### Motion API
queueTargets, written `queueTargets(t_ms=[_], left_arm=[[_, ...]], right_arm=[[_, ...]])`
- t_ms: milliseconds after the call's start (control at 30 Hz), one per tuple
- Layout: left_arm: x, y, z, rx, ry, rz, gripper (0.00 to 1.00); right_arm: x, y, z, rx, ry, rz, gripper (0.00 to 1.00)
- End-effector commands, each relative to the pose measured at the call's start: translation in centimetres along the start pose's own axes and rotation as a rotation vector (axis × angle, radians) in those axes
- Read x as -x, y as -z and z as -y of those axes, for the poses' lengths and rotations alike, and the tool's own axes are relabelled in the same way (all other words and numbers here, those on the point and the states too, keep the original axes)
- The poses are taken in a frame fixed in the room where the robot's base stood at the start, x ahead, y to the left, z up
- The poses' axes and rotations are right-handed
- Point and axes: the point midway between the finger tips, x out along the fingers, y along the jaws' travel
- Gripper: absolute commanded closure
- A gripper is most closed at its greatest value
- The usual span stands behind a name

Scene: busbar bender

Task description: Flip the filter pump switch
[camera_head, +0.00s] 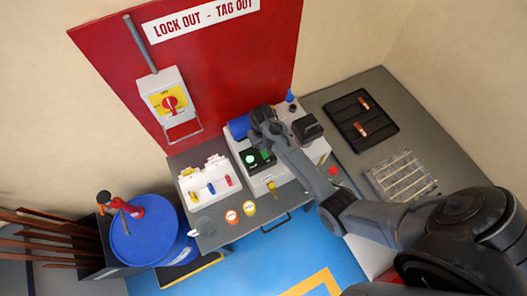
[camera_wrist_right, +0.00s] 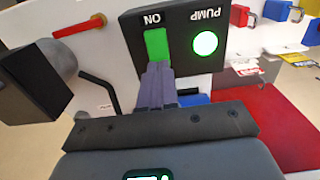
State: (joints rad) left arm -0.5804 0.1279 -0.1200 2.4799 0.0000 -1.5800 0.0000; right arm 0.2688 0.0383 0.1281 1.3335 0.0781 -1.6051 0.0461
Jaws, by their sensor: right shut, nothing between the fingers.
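The filter pump switch is a green rocker (camera_wrist_right: 156,44) on a black box (camera_wrist_right: 185,15) lettered PUMP and ON, upside down in the right wrist view. A round green lamp (camera_wrist_right: 205,43) beside it glows brightly. In the head view the black box with its lit lamp (camera_head: 250,159) sits on the front of the white machine (camera_head: 262,180). My right gripper (camera_wrist_right: 158,70) is shut and empty, its fingertips at the near edge of the rocker. I cannot tell whether they touch it. The right wrist hides part of the machine's top in the head view. My left gripper is not in view.
A lock-out board (camera_head: 105,65) with a yellow and red isolator switch (camera_head: 169,102) stands behind. A white padlock station (camera_head: 207,187) is left of the machine. A black tray (camera_head: 362,122) and a wire rack (camera_head: 402,176) lie to the right. A blue drum (camera_head: 150,235) stands left.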

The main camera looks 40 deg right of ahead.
Motion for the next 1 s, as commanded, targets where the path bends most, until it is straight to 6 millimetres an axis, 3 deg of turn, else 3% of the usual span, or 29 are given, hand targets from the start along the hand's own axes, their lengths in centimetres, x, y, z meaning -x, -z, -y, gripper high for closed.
queueTargets(t_ms=[1000], left_arm=[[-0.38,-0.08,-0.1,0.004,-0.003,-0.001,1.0]], right_arm=[[-0.87,0.02,0.01,0.0,0.0,0.0,1.0]])
